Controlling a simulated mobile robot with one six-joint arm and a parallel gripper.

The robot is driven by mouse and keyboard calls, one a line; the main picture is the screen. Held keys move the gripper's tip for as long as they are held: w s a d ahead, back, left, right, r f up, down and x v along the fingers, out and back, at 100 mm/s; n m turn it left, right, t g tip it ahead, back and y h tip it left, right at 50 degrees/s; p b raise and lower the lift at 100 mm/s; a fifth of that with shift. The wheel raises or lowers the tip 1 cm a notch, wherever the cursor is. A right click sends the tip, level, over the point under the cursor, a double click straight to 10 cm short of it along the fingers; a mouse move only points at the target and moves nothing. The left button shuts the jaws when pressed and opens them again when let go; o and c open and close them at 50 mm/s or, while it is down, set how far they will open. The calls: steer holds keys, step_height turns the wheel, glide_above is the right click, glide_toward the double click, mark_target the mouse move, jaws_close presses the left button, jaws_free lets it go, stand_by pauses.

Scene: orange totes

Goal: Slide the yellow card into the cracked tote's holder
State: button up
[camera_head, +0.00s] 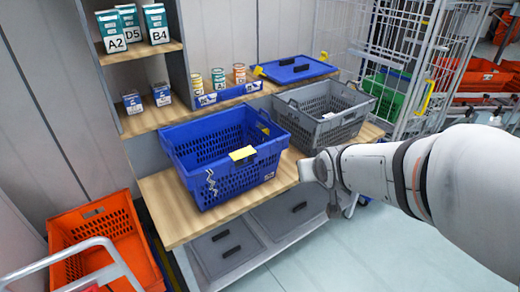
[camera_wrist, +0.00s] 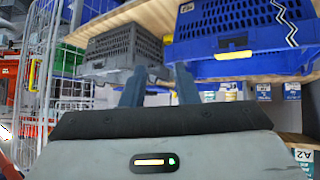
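The cracked tote is the blue tote (camera_head: 205,188) on the wooden bench, with a pale zigzag crack on its front wall. It also shows in the wrist view (camera_wrist: 245,25), apparently upside down. The yellow card (camera_head: 242,153) is at the tote's front rim, right of the crack in the head view. In the wrist view it is a thin yellow strip (camera_wrist: 233,54). I cannot tell whether it sits inside the holder. My gripper (camera_wrist: 160,82) has its fingers apart with nothing between them. In the head view it is right of the blue tote, and its fingers are hard to make out.
A grey tote (camera_head: 325,123) stands behind and right of the blue one. A blue lid (camera_head: 295,70) and small cans are on the shelf behind. An orange tote (camera_head: 105,230) is at the lower left. A wire cage (camera_head: 400,60) stands at the right. The floor in front is clear.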

steer(key=w+a+f+n+t+y+b, duration=0.2)
steer(key=w+a+f+t+y+b, duration=0.15)
steer(key=w+a+f+b, duration=0.4)
steer(key=n+t+y+b, duration=0.3)
steer(key=y+b, duration=0.2)
steer(key=y, duration=0.2)
glide_toward(246, 161)
steer(key=w, duration=0.1)
steer(key=shift+t, duration=0.25)
steer(key=shift+a+p+x, duration=0.15)
steer(key=shift+p+x, duration=0.95)
steer(key=shift+x, duration=0.8)
steer(key=shift+a+p+x, duration=0.15)
steer(key=shift+p+x, duration=0.95)
steer(key=shift+x, duration=0.8)
steer(key=shift+s, duration=0.15)
steer(key=shift+c, duration=0.4)
steer(key=shift+f, duration=0.1)
steer(key=c, duration=0.5)
steer(key=shift+r+b+v, duration=0.2)
steer(key=shift+b+v, duration=0.6)
steer(key=shift+v, duration=0.65)
steer(key=shift+r+b+v, duration=0.25)
steer(key=shift+b+v, duration=0.55)
steer(key=shift+v, duration=0.7)
jaws_close()
